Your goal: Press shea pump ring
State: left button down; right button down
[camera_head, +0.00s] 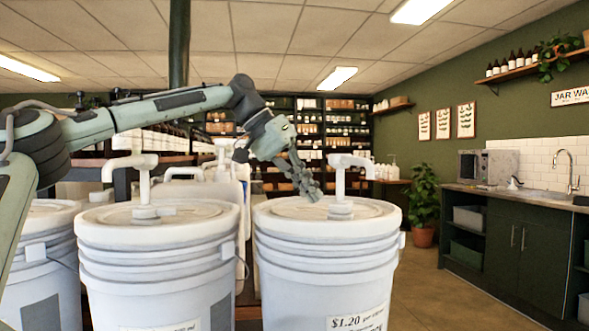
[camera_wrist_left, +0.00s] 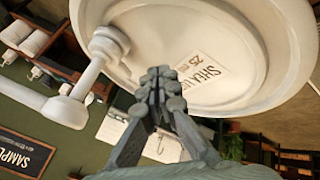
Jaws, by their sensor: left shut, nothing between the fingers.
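The shea bucket (camera_head: 325,250) is the white ribbed bucket at centre right, with a price label on its front. Its white pump (camera_head: 340,180) stands upright on the lid, with a round ring (camera_head: 341,209) at its base. In the left wrist view the lid (camera_wrist_left: 250,30) carries a label beginning "SHEA", and the pump ring (camera_wrist_left: 108,45) is left of the fingertips. My left gripper (camera_head: 314,192) is shut and empty, pointing down just left of the pump stem, close over the lid. It shows in the left wrist view (camera_wrist_left: 163,80). Contact cannot be judged. My right gripper is out of view.
Another white pump bucket (camera_head: 157,260) stands to the left, with a further bucket (camera_head: 48,260) at the far left. More pump containers stand behind. A counter with a sink (camera_head: 530,190) is at the right, with open floor (camera_head: 450,300) before it.

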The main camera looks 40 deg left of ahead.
aim_at(347, 204)
pick_arm(q)
jog(key=shift+w+d+f, duration=0.1)
jog(key=shift+w+d, duration=0.15)
jog(key=shift+d, duration=0.8)
jog(key=shift+w+d+f, duration=0.1)
jog(key=shift+w+d, duration=0.1)
jog(key=shift+d, duration=0.8)
jog(key=shift+s, duration=0.1)
